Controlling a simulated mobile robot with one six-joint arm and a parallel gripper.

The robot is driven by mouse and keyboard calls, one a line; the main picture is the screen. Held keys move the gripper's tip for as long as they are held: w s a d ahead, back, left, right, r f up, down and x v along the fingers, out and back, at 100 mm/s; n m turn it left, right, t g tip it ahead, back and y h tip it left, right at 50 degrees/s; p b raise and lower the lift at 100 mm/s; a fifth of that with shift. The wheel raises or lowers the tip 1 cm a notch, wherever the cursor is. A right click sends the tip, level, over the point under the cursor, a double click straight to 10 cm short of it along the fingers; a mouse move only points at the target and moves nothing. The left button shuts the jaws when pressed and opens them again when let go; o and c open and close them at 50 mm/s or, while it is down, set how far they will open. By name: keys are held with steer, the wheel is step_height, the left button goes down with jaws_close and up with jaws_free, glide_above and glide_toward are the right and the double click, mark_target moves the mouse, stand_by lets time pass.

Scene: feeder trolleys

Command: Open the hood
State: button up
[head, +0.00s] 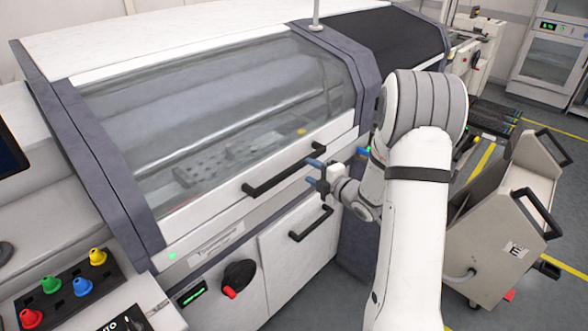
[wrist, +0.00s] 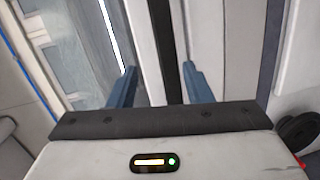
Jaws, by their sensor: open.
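The hood (head: 215,95) is a large curved clear panel with a white lower rim, and it is down over the machine. Its black bar handle (head: 275,178) runs along that rim. My gripper (head: 312,172) is open at the right end of the handle, its two blue fingers pointing at the machine. In the wrist view the blue fingers (wrist: 158,82) stand apart, with the dark handle bar (wrist: 165,40) running between them. Neither finger visibly touches the bar. Whether the bar lies fully within finger depth is hard to tell.
Below the hood are a cabinet door with a second black handle (head: 311,224) and a black rotary knob (head: 239,274). A panel of coloured buttons (head: 70,285) is at lower left. A grey trolley (head: 500,220) stands at right on the floor.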

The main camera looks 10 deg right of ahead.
mark_target(294, 171)
steer(key=w+a+y, duration=0.1)
steer(key=w+a+f+n+y+p, duration=0.1)
steer(key=w+a, duration=0.1)
steer(key=w+a+f+n+y+p, duration=0.1)
steer(key=w+a, duration=0.1)
steer(key=shift+a, duration=0.1)
stand_by(0.5)
steer(key=shift+f, duration=0.1)
jaws_close()
stand_by(0.3)
